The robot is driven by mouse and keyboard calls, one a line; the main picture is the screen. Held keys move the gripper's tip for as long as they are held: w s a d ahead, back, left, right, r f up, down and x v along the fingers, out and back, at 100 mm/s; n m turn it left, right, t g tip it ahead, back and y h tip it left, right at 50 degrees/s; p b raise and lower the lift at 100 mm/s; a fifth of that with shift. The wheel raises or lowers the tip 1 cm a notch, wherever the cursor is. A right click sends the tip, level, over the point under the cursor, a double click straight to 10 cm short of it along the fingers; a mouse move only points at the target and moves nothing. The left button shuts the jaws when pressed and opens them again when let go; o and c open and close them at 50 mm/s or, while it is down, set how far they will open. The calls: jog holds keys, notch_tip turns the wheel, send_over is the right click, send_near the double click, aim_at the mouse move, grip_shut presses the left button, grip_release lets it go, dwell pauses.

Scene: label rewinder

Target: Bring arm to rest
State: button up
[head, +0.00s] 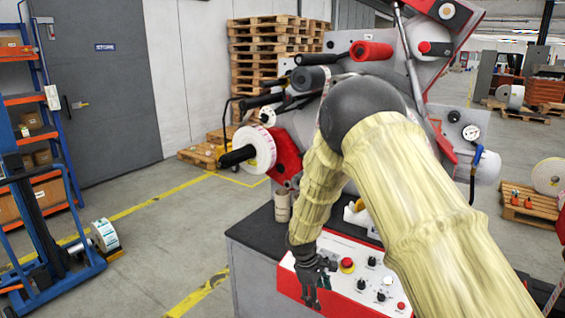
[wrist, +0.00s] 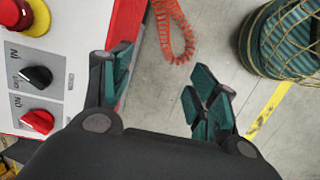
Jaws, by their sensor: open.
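My arm (head: 408,185), in a pale yellow sleeve, reaches from the lower right over the label rewinder (head: 388,60) and bends down to its front. My gripper (head: 318,290) hangs in front of the white and red control panel (head: 352,272). In the wrist view my gripper (wrist: 160,95) has its dark green fingers spread apart, with only floor between them. The panel (wrist: 58,60) is close beside the left finger, with a black knob (wrist: 37,77) and a red knob (wrist: 37,121). I cannot tell whether the finger touches it. My gripper holds nothing.
A red coiled hose (wrist: 174,30) hangs near the fingers, and a wire basket (wrist: 285,40) stands on the floor at the right. A blue lift (head: 40,225) stands at the left. Stacked pallets (head: 265,60) are behind. Floor at the left of the machine is clear.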

jog(key=s+d+f+m+g+y+b, duration=0.1)
jog(key=s+d+f+m+y, duration=0.15)
jog(key=s+f, duration=0.85)
jog(key=s+d+f+m+y+b, duration=0.1)
jog(key=s+d+f+m+b, duration=0.15)
jog(key=s+f, duration=0.8)
jog(key=s+d+f+m, duration=0.1)
jog(key=s+d+m, duration=0.2)
jog(key=s, duration=1)
jog(key=s+d+f+m+b, duration=0.1)
jog(key=s+d+m, duration=0.3)
jog(key=s, duration=0.9)
jog(key=shift+s+f+t, duration=0.15)
jog(key=shift+s+t, duration=0.1)
jog(key=shift+t, duration=0.15)
jog(key=shift+c, duration=0.2)
